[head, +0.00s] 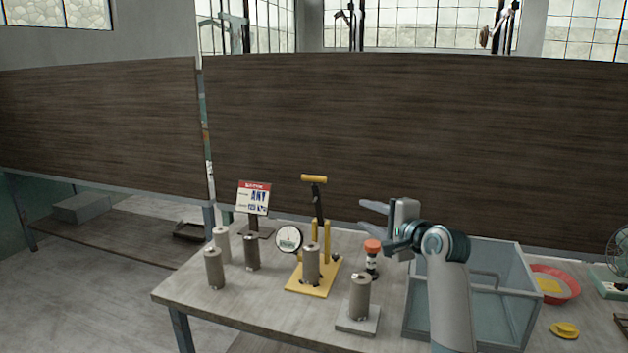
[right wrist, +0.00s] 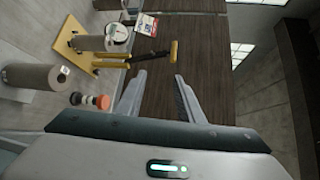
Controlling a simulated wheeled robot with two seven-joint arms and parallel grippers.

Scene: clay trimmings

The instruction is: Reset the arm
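My right gripper (head: 372,212) is raised above the right part of the table, its fingers pointing left in the head view. Its two fingers show apart with nothing between them in the right wrist view (right wrist: 158,100). Another cylinder (head: 359,298) stands on a grey square plate (head: 357,322). My left gripper is not in view.
Several grey cylinders (head: 214,268) stand at the table's left, near a small sign (head: 253,198). A clear-walled bin (head: 470,330) is beside my right arm. A red bowl (head: 560,285) and yellow piece (head: 564,331) lie farther right. The table's front left (head: 245,305) is bare.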

